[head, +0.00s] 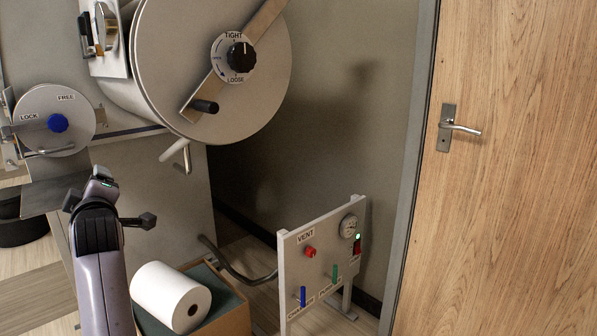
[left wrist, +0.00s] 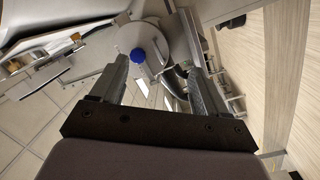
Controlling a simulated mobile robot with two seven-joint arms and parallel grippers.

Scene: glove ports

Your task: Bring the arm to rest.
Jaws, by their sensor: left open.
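My left arm comes up from the bottom left of the head view, and its gripper (head: 110,207) stands in front of the grey cabinet. The left wrist view shows its two fingers (left wrist: 157,66) spread wide apart with nothing held between them. Beyond the fingers in that view is a round plate with a blue knob (left wrist: 138,56), apart from the gripper. In the head view this blue knob (head: 57,123) sits on a round cover marked LOCK and FREE. My right gripper is in neither view.
A large round door (head: 160,60) with a TIGHT/LOOSE dial (head: 241,57) is above right of the gripper. A white roll (head: 165,297) lies on a box (head: 235,312) right of my arm. A VENT panel (head: 320,250) stands farther right, before a wooden door (head: 510,180).

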